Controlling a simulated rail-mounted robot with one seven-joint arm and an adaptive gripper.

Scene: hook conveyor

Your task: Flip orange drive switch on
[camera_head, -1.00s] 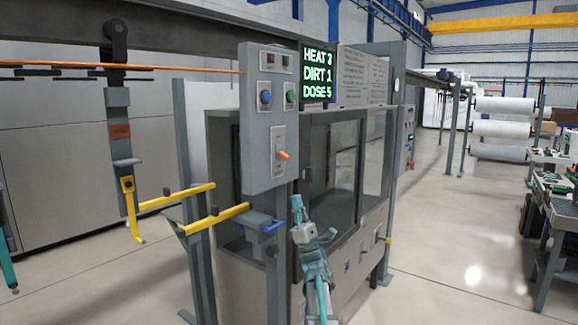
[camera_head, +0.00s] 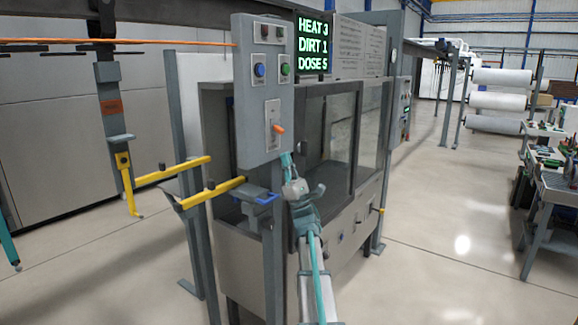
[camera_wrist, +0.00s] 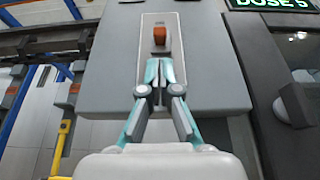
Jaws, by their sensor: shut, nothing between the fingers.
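The orange drive switch (camera_head: 279,129) sits on a light plate low on the grey control panel (camera_head: 251,150). In the head view its lever sticks out from the plate, its tip at the plate's lower part. In the wrist view the orange lever (camera_wrist: 159,36) stands just beyond the fingertips. My gripper (camera_head: 286,158) is shut and empty, just below the switch. The wrist view shows its teal fingers (camera_wrist: 159,72) together over the lower part of the plate, below the lever. Whether the fingers touch the plate is not clear.
Blue (camera_head: 260,70) and green (camera_head: 285,69) buttons sit above the switch. A display (camera_head: 312,46) reads HEAT 3, DIRT 1, DOSE 5. Yellow bars (camera_head: 212,193) stick out left of the panel. A dark-framed glass cabinet (camera_head: 335,130) stands behind my arm.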

